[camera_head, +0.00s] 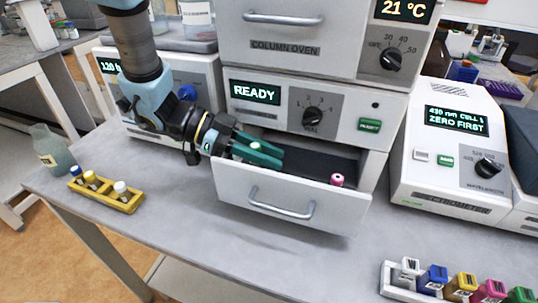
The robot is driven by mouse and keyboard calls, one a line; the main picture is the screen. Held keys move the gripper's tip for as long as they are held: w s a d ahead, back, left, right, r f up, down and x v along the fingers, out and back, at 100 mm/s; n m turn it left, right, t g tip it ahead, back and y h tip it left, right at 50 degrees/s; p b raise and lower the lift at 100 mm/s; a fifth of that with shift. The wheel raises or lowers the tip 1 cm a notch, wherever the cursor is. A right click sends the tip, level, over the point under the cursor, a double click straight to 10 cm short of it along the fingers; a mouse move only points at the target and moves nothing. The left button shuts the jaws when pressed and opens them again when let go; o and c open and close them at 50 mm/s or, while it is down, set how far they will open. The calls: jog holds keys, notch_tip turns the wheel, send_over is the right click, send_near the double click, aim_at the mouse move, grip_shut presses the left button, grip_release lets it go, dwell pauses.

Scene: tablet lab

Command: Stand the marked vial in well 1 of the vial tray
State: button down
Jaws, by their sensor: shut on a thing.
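My gripper (268,153), with green fingers, reaches from the left over the open drawer-like tray (290,204) below the READY panel. It is shut on a small pale-topped thing (256,146), probably a vial. The fingers hide most of it, so I cannot see a mark, its tilt, or whether its base touches the tray. A pink-capped vial (337,181) stands in the tray to the right of my gripper. The well numbers inside the tray cannot be read.
A yellow rack (106,196) with several capped vials stands at the left, near a glass bottle (52,150). A spectrometer (447,155) stands at the right, and a holder (405,290) with coloured blocks at the front right. The bench in front of the drawer is clear.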

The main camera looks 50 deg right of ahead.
jog(key=shift+w+d+f+p, duration=0.15)
jog(key=shift+f+p, duration=0.2)
jog(key=shift+f, duration=0.25)
jog(key=shift+f, duration=0.45)
jog(key=shift+f, duration=0.15)
jog(key=c, duration=0.7)
grip_release()
